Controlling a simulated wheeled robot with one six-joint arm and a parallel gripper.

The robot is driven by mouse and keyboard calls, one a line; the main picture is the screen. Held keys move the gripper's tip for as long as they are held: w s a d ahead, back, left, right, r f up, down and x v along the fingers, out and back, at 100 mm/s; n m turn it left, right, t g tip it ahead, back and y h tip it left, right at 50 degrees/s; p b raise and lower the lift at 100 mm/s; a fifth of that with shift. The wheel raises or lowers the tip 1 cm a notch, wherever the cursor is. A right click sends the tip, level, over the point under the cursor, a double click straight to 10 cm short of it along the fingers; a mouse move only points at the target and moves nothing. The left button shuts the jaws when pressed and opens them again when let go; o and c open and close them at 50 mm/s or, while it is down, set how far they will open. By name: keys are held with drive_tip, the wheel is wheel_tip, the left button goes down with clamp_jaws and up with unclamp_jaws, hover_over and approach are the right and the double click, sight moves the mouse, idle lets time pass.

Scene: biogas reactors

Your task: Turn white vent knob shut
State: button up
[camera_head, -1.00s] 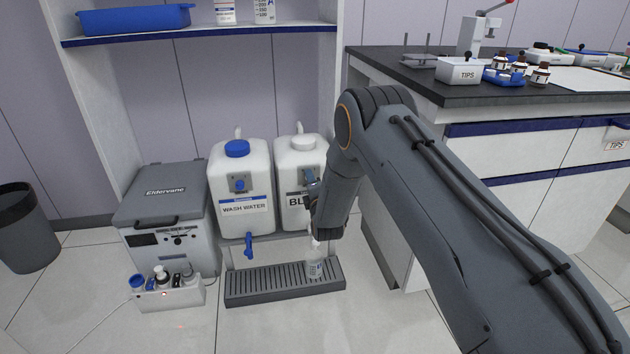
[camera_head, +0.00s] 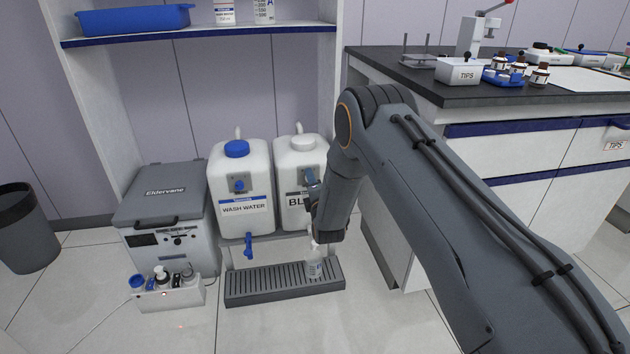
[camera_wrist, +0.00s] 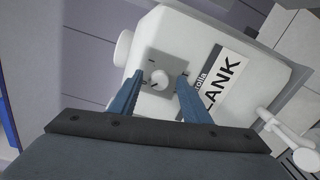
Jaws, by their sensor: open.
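The white BLANK container (camera_head: 288,156) stands on a low stand, with my arm in front of part of it. In the wrist view its front (camera_wrist: 150,103) is tilted in the picture, with a grey plate beside the label. The white vent knob (camera_wrist: 160,79) is on that plate, with small dark marks around it. My gripper (camera_wrist: 159,75) is open, its blue fingertips on either side of the knob, with gaps visible. I cannot tell how deep the fingers reach. In the head view my gripper (camera_head: 311,187) is at the container's front, and the knob is not clear.
The WASH WATER container (camera_head: 241,188) with a blue tap stands at left. A grey Eldervane box (camera_head: 165,195) is further left. The bench (camera_head: 400,80) is at right, and a shelf (camera_head: 200,35) is above.

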drive_tip(key=p+v, duration=0.1)
drive_tip(key=v, duration=0.5)
drive_tip(key=shift+s, duration=0.35)
drive_tip(key=shift+r, duration=0.1)
